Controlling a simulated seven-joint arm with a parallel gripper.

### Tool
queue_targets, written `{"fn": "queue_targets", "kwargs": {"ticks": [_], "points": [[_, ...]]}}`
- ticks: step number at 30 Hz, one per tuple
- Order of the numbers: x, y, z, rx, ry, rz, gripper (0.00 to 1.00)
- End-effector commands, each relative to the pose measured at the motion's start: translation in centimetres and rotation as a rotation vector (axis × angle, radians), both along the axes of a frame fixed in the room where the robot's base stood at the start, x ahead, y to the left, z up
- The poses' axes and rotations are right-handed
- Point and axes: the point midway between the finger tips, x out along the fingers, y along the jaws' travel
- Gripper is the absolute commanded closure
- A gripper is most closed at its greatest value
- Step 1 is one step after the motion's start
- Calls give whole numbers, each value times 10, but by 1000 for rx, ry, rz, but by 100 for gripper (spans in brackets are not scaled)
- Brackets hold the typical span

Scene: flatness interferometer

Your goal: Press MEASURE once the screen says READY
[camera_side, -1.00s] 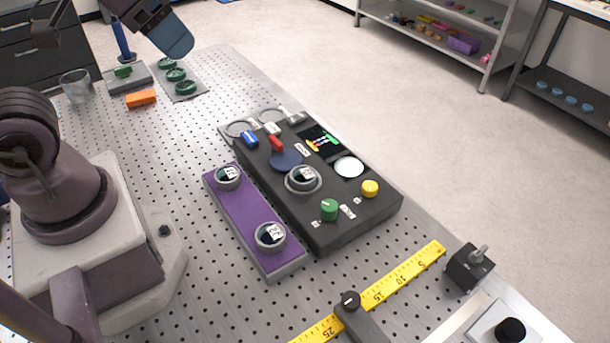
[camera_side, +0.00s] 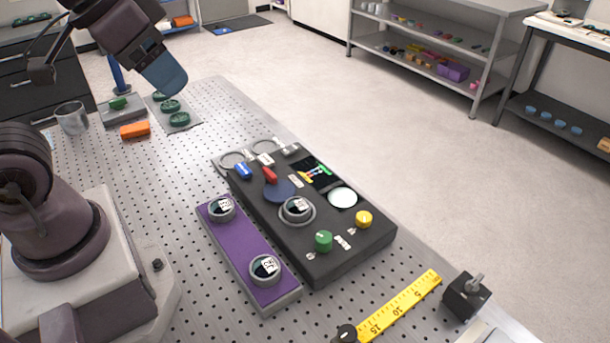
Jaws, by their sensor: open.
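A black console (camera_side: 350,256) stands on the perforated bench. It carries a green round control (camera_side: 323,241) and a yellow button (camera_side: 364,219) at its near end. Small white labels lie beside them; I cannot read which says MEASURE. A dark screen (camera_side: 318,172) shows small coloured shapes; no word is legible. A round grey-rimmed part (camera_side: 297,209) sits on the console, with a white disc (camera_side: 343,197) to its right. My gripper (camera_side: 168,78) is at upper left, blue-tipped, above and behind the green discs, well away from the console. It is open, seen side-on; nothing shows in it.
A purple tray (camera_side: 243,245) with two round pieces lies left of the console. A yellow ruler (camera_side: 400,305) and black clamp (camera_side: 466,296) are in front. Green discs (camera_side: 170,106), an orange block (camera_side: 134,130) and a glass (camera_side: 72,118) stand at the back left.

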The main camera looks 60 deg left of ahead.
Motion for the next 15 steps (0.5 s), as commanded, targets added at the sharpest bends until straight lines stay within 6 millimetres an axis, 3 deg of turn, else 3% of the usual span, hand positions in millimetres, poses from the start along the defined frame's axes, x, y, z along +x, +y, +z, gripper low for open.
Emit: {"fn": "queue_targets", "kwargs": {"ticks": [4,12,15], "points": [[0,0,0,0,0,0,43],[0,0,0,0,0,0,100],[0,0,0,0,0,0,100]]}}
